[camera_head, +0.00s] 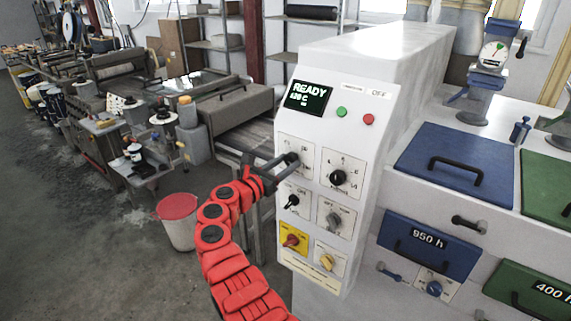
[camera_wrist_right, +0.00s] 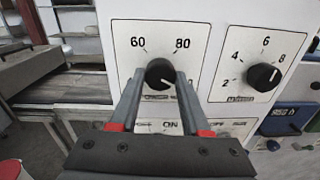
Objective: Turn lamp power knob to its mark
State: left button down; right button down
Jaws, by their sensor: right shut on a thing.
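My right gripper (camera_head: 284,166) reaches in from the front to the upper left dial of the white control panel (camera_head: 333,118). In the right wrist view its two grey fingers (camera_wrist_right: 160,78) are closed on the sides of a black round knob (camera_wrist_right: 159,70). The dial plate (camera_wrist_right: 178,28) around it reads 60 at upper left and 80 at upper right, with tick marks. A short white line on the knob seems to point to the lower right. My left gripper is not in view.
A second black knob (camera_wrist_right: 262,77) with a 2 to 8 scale sits right of the held one. Below are a black switch (camera_head: 292,201), a grey knob (camera_head: 334,219), a red knob (camera_head: 291,240) and a yellow knob (camera_head: 326,262). The display (camera_head: 307,97) reads READY.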

jog(key=shift+d+f+n+b, duration=0.15)
jog(key=shift+n+b, duration=0.7)
jog(key=shift+b, duration=1.2)
jog(key=shift+a+f+n+b, duration=0.1)
jog(key=shift+f+n+b, duration=0.15)
jog(key=shift+n+b, duration=1.2)
jog(key=shift+r+b, duration=0.2)
jog(key=shift+b, duration=0.5)
jog(key=shift+r+n, duration=0.2)
jog(key=shift+n, duration=0.6)
jog(key=n+p, duration=0.2)
jog(key=n, duration=0.1)
jog(key=shift+r+n, duration=0.1)
jog(key=shift+n, duration=0.3)
jog(key=n+p, duration=0.2)
jog(key=n, duration=0.1)
jog(key=shift+n, duration=0.3)
jog(key=n+p, duration=0.4)
jog(key=shift+s+r+n+t, duration=0.1)
jog(key=shift+r+n+t, duration=0.05)
jog(key=shift+n+t, duration=0.2)
jog(key=n+p, duration=0.3)
jog(key=shift+n, duration=0.35)
jog(key=n+p, duration=0.2)
jog(key=shift+n+y, duration=0.3)
jog(key=shift+n, duration=0.1)
jog(key=n+p, duration=0.2)
jog(key=shift+n, duration=2.8)
jog(key=shift+f, duration=0.2)
